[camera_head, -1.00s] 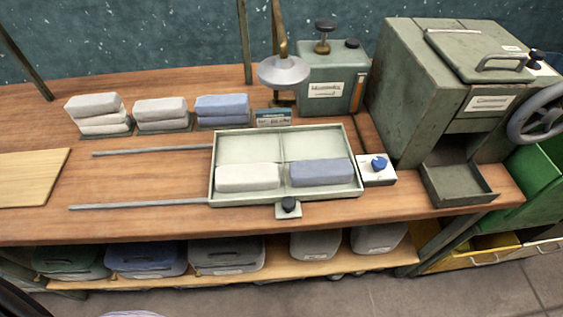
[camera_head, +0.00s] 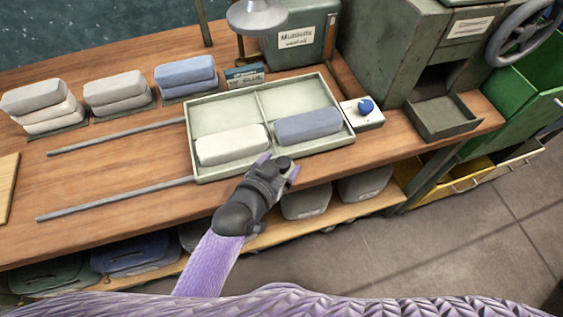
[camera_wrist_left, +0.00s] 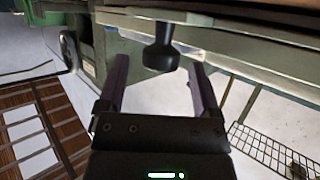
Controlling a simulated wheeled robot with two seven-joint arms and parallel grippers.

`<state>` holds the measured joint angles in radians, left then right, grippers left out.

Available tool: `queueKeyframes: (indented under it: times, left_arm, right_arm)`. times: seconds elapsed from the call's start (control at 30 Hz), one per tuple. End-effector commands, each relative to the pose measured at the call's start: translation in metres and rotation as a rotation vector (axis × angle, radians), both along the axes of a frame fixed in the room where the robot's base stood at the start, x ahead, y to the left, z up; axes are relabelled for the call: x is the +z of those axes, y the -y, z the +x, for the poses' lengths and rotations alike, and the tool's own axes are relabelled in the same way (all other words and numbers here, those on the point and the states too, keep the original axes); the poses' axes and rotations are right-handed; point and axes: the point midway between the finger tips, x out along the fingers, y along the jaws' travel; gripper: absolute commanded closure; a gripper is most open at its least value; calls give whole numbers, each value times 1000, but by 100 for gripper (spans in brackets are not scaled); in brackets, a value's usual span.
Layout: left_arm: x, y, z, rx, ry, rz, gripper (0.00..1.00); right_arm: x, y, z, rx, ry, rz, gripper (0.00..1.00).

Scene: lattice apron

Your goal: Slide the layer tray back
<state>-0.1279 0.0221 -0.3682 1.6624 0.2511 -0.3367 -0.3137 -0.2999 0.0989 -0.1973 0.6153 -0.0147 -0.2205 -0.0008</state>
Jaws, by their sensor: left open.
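The layer tray (camera_head: 226,113) is a shallow pale green tray with dividers, at the right end of two grey rails on the wooden bench. A white block (camera_head: 232,145) and a blue block (camera_head: 308,126) lie in its front compartments; the back ones look empty. My left gripper (camera_head: 278,172) is at the tray's front edge, around a dark knob (camera_head: 284,163). In the left wrist view the knob (camera_wrist_left: 160,52) stands between the two open fingers (camera_wrist_left: 158,68), with gaps on both sides. My right gripper is not in view.
The rails (camera_head: 120,200) run left over clear bench. Stacked blocks (camera_head: 185,72) stand behind them. A white box with a blue knob (camera_head: 362,112) sits close to the tray's right side. A green machine (camera_head: 390,60) stands at the back right.

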Motion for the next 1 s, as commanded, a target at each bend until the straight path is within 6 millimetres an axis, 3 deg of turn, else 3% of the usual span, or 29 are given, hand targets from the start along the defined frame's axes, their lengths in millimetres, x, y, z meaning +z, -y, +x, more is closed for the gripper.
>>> queueKeyframes:
  times: [0.13, 0.47, 0.83, 1.0]
  left_arm:
    - [-7, 6, 13, 0, -1, 0, 17]
    - [-7, 8, 16, 1, -1, 1, 19]
    - [-7, 8, 15, 1, -2, 1, 98]
    - [-7, 8, 15, 1, -2, 1, 100]
  right_arm:
    - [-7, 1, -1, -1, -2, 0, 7]
    - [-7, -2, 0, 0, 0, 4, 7]
    - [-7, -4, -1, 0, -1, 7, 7]
    - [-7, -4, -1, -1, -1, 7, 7]
